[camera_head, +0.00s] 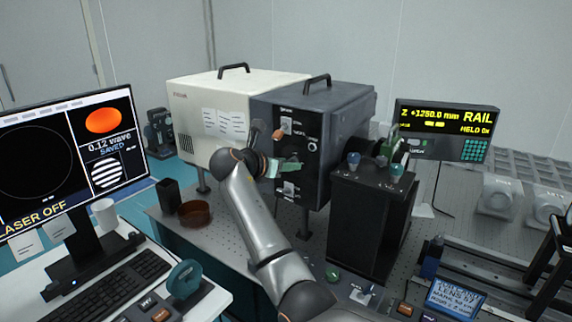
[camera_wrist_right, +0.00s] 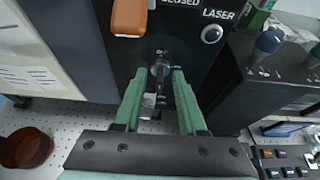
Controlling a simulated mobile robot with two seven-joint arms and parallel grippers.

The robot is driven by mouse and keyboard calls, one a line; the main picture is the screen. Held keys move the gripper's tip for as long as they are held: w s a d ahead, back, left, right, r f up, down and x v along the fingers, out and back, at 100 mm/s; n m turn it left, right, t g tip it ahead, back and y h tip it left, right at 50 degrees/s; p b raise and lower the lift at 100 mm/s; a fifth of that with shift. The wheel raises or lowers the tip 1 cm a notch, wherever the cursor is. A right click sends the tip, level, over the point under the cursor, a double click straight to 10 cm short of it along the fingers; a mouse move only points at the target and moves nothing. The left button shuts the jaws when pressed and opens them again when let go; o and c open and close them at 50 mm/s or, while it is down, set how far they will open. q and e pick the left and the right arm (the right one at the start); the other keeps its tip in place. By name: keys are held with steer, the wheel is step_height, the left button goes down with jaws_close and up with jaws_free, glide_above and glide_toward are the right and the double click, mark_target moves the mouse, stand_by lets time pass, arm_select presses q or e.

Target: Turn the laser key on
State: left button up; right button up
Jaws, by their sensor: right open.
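The laser key (camera_wrist_right: 158,70) is a small metal key switch on the dark front panel (camera_head: 297,120) of the laser housing. In the right wrist view it sits between the tips of my right gripper's green fingers (camera_wrist_right: 158,76). The fingers are apart, one on each side of the key; I cannot tell whether they touch it. In the head view my right gripper (camera_head: 284,168) is at the panel and hides the key. The monitor (camera_head: 45,214) at the left reads LASER OFF. My left gripper is not in view.
An orange shutter knob (camera_wrist_right: 129,16) sits just above the key, with a round LASER button (camera_wrist_right: 212,33) to its right. A dark box with knobs (camera_head: 366,225) stands right of the panel. A brown dish (camera_head: 195,214) lies on the perforated table to the left.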

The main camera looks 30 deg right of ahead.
jaws_close()
stand_by(0.6)
steer(key=shift+s+d+f+m+t+b, duration=0.1)
steer(key=shift+s+f+m+t+b, duration=0.1)
steer(key=shift+m+t, duration=1.6)
steer(key=shift+s+d+f+m+t+b, duration=0.15)
steer(key=shift+m+t, duration=0.65)
steer(key=shift+m, duration=1.85)
steer(key=shift+s+a+f+m+t+b, duration=0.1)
steer(key=shift+f+m+t+b, duration=0.1)
steer(key=shift+m+t, duration=1.6)
steer(key=shift+m+g, duration=0.5)
steer(key=shift+m, duration=0.05)
